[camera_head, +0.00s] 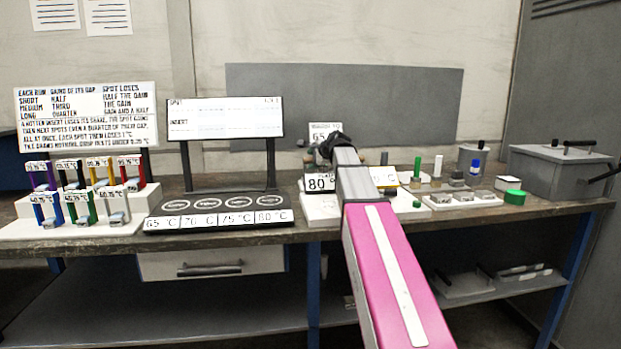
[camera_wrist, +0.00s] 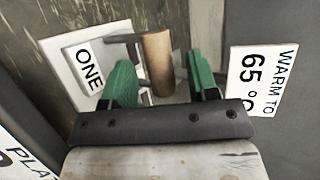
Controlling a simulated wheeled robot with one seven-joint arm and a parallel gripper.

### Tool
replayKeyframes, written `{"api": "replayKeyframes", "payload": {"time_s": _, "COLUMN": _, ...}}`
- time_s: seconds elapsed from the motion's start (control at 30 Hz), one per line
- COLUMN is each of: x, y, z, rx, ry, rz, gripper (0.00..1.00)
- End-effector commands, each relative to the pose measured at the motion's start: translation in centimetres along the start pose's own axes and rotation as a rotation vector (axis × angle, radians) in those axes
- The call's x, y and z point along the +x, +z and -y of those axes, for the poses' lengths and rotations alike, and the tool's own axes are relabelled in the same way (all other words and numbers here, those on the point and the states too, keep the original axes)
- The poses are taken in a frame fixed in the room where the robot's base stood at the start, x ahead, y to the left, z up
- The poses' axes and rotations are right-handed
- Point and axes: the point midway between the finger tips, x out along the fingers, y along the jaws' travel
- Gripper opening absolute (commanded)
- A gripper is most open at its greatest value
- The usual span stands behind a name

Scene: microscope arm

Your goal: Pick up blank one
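Blank one appears as a brown cylinder (camera_wrist: 157,58) in the wrist view, beside a white label reading ONE (camera_wrist: 88,80). My gripper (camera_wrist: 159,64) has two green fingers, one on each side of the cylinder, with visible gaps between them and it. It is open and holds nothing. In the head view my gripper (camera_head: 333,145) is a dark shape at the far end of my arm, above the back of the bench. The cylinder cannot be made out there, behind my arm.
A WARM TO 65 °C card (camera_wrist: 258,80) stands close to the right finger; it also shows in the head view (camera_head: 322,128). An 80 plate sign (camera_head: 320,183) stands nearby. A spot panel (camera_head: 225,118) is to the left, a grey lidded box (camera_head: 560,168) to the right.

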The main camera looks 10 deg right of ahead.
Motion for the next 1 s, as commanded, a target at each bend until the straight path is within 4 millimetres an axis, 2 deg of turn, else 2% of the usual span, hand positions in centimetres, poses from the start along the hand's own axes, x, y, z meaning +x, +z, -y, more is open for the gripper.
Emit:
{"api": "replayKeyframes", "payload": {"time_s": 0.03, "x": -0.01, "y": 0.00, "z": 0.00, "rx": 0.000, "ry": 0.000, "rz": 0.000, "gripper": 0.37}}
{"api": "replayKeyframes", "payload": {"time_s": 0.13, "x": -0.01, "y": 0.00, "z": 0.00, "rx": 0.000, "ry": 0.000, "rz": 0.000, "gripper": 0.05}}
{"api": "replayKeyframes", "payload": {"time_s": 0.17, "x": -0.02, "y": 0.00, "z": -0.01, "rx": 0.000, "ry": 0.000, "rz": 0.000, "gripper": 0.00}}
{"api": "replayKeyframes", "payload": {"time_s": 1.0, "x": -0.03, "y": 0.03, "z": -0.04, "rx": 0.000, "ry": 0.001, "rz": 0.001, "gripper": 0.00}}
